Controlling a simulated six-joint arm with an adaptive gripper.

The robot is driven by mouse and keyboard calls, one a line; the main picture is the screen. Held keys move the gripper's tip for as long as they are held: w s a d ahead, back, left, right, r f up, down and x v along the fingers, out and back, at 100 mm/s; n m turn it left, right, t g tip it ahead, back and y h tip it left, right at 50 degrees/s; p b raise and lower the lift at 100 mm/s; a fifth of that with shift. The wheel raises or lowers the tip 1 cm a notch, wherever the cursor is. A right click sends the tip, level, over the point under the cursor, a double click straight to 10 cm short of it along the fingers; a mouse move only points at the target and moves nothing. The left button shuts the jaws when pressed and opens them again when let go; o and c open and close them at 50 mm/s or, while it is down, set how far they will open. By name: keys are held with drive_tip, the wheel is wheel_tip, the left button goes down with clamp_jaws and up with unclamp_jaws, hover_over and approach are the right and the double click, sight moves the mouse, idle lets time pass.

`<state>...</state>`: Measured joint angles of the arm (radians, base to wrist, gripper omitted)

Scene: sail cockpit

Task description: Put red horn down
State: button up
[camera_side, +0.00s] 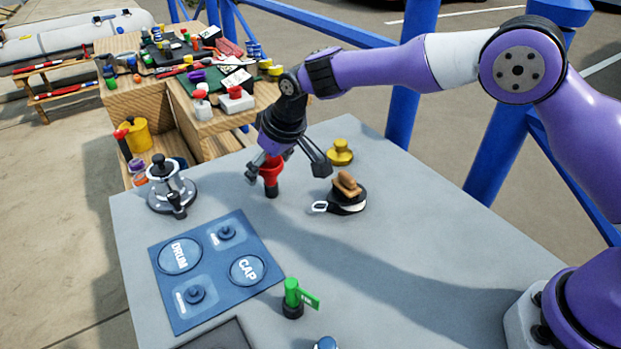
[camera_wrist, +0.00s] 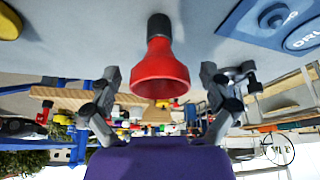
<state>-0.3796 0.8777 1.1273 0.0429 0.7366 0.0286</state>
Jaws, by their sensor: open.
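The red horn (camera_side: 271,172) has a flared red bell and a black lower end. It stands upright on the grey table, black end down. My gripper (camera_side: 292,170) is open around and above it, one finger to each side. In the wrist view the red horn (camera_wrist: 160,72) shows between the spread fingers of my gripper (camera_wrist: 160,98), with clear gaps on both sides. Its black end (camera_wrist: 159,26) meets the grey surface there.
A winch (camera_side: 170,187) stands at left. A blue mat (camera_side: 215,270) marked DRUM and CAP lies in front. A black block with a wooden top (camera_side: 346,192) and a yellow knob (camera_side: 340,152) are at right. A green-handled part (camera_side: 293,295) stands at front.

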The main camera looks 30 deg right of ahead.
drive_tip(key=shift+r, duration=0.1)
drive_tip(key=s+d+r, duration=0.3)
drive_tip(key=s+r, duration=0.1)
drive_tip(key=r, duration=0.3)
drive_tip(key=s+d+r, duration=0.4)
drive_tip(key=s+r, duration=0.1)
drive_tip(key=r, duration=0.3)
drive_tip(key=s+d+f+m, duration=0.1)
drive_tip(key=s+d, duration=0.4)
drive_tip(key=s, duration=0.4)
drive_tip(key=s+d+f+m+t+h, duration=0.1)
drive_tip(key=s+d+m, duration=0.1)
drive_tip(key=s+d, duration=0.4)
drive_tip(key=s, duration=0.3)
drive_tip(key=shift+f+m, duration=0.25)
drive_tip(key=shift+m, duration=0.05)
